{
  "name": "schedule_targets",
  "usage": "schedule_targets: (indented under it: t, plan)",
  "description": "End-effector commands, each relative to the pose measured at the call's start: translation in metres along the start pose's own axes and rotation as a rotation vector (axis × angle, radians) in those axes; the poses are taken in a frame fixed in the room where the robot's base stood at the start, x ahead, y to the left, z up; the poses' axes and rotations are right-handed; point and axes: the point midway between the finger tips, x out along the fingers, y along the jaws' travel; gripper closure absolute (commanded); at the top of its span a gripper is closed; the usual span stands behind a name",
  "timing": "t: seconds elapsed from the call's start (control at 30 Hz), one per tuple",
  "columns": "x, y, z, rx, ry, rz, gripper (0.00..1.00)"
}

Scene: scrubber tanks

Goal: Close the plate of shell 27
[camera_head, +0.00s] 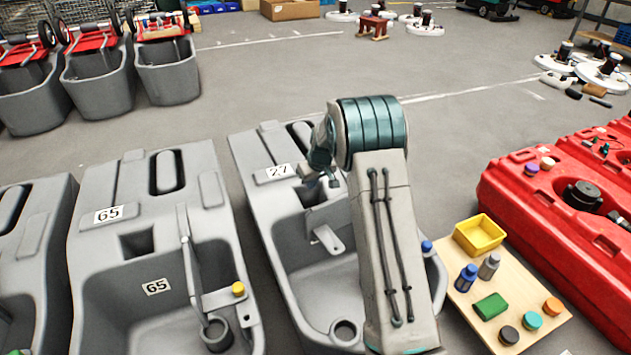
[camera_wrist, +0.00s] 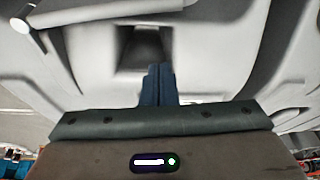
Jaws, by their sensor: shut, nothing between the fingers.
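Shell 27 (camera_head: 262,212) is a grey open tub with a "27" label (camera_head: 278,171) on its top, in the middle of the head view. A light metal plate-like tab (camera_head: 327,240) with a hole sticks out below the recess in its inner wall. My arm hides much of the shell's right side. My gripper (camera_head: 331,181) is shut and empty, above the shell's recess just right of the label. In the wrist view its blue fingers (camera_wrist: 158,85) are together, in front of a dark square recess (camera_wrist: 145,45). Contact with the shell cannot be told.
Shell 65 (camera_head: 90,262) stands close on the left, with a rod (camera_head: 188,262) and a yellow knob (camera_head: 238,289). A blue knob (camera_head: 427,246) shows right of my arm. A wooden board (camera_head: 463,318) with small parts and a red tank (camera_head: 540,215) lie right.

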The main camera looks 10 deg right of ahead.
Motion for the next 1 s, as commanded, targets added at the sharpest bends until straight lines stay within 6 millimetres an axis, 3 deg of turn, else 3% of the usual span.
schedule_targets:
  t: [0.03, 0.17, 0.5, 1.0]
  plan:
    - [0.016, 0.000, 0.002, 0.000, -0.002, -0.001, 1.00]
    - [0.045, 0.000, 0.002, 0.000, -0.002, 0.000, 1.00]
    - [0.033, 0.000, 0.035, 0.001, 0.000, 0.000, 1.00]
    - [0.031, 0.000, 0.040, -0.001, 0.000, -0.001, 1.00]
